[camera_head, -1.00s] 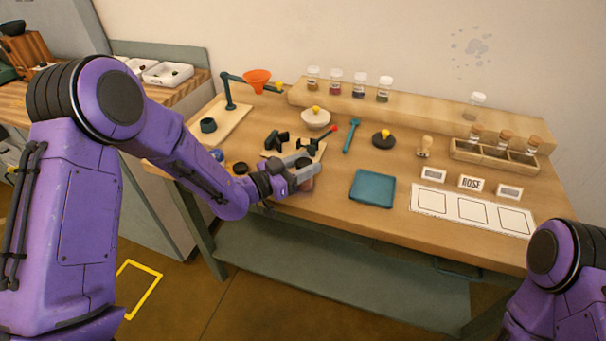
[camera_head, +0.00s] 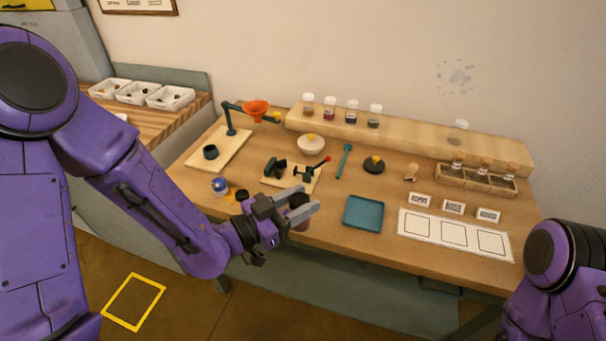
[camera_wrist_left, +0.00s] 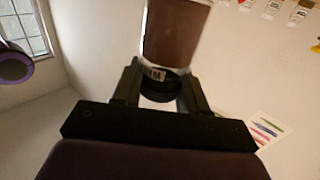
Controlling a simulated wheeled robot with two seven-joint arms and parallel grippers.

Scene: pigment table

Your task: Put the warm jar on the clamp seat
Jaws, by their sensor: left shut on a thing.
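My left gripper (camera_head: 304,204) is shut on a jar with reddish-brown contents and a dark lid (camera_head: 298,201), in front of the clamp. In the left wrist view the brown jar (camera_wrist_left: 177,32) shows between the fingers, with a pale label strip only partly readable. The clamp seat is a small wooden board (camera_head: 275,181) carrying a black clamp (camera_head: 304,173) with a red-tipped lever. The held jar is apart from it, nearer the table's front edge. My right gripper is out of view; only part of that arm shows at the lower right.
A blue-and-white jar (camera_head: 219,187) and a dark lid (camera_head: 241,195) lie left of the gripper. A teal tray (camera_head: 363,213) lies to the right. A stand with an orange funnel (camera_head: 256,109) and a white bowl (camera_head: 311,145) are behind.

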